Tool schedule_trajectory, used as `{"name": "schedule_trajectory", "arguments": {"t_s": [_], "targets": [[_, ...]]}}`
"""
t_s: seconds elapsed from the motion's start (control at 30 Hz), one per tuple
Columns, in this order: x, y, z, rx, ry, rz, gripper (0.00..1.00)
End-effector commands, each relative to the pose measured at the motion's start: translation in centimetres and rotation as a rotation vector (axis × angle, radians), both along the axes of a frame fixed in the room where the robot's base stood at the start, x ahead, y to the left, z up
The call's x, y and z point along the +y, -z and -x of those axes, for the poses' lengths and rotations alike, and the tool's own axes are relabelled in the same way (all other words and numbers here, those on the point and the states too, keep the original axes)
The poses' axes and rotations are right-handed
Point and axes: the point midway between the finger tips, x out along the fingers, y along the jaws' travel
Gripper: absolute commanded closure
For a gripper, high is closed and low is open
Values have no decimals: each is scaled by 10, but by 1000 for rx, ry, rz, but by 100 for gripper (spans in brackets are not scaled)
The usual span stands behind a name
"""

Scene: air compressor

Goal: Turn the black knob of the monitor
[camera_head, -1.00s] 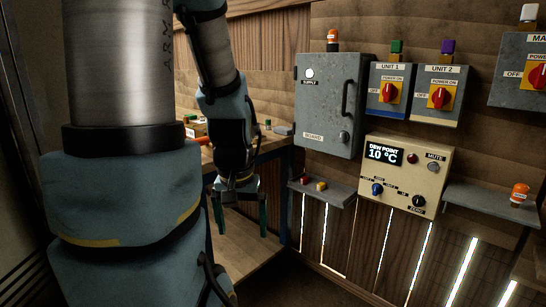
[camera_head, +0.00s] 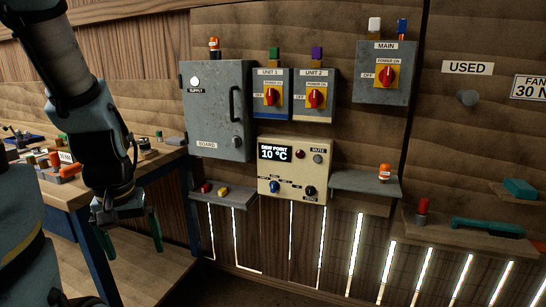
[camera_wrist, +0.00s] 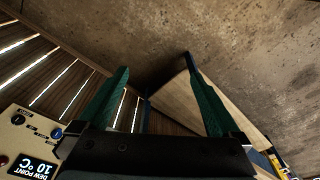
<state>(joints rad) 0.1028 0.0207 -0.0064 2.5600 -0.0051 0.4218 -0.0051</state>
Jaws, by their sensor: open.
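The monitor (camera_head: 279,155) is a beige box on the plank wall with a "DEW POINT 10 °C" display. Its black knob (camera_head: 310,191) is at the lower right of its face, above the "ZERO" label. A blue knob (camera_head: 274,187) sits to its left. My gripper (camera_head: 130,246) hangs well to the left of the monitor, pointing down, empty and open. In the wrist view, my two green fingers (camera_wrist: 160,92) are spread apart, and the monitor (camera_wrist: 14,137) shows upside down at the lower left, with its black knob (camera_wrist: 18,119) near the edge.
A cluttered workbench (camera_head: 75,187) stands at the left, close to my gripper.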

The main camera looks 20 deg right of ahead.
Motion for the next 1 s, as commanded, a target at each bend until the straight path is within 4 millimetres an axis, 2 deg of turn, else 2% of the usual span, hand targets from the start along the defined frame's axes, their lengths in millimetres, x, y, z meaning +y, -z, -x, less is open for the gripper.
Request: {"name": "schedule_trajectory", "arguments": {"t_s": [0.2,0.33,0.47,0.57,0.67,0.7,0.83,1.0], "targets": [[0,0,0,0,0,0,0],[-3,4,-5,-7,-4,2,14],[-26,27,-32,-48,-37,28,28],[-64,57,-66,-101,-89,93,28],[-118,89,-98,-149,-160,208,28],[-141,101,-108,-162,-190,264,28],[-221,136,-132,-167,-314,477,28],[-326,167,-146,-91,-528,806,28]]}}
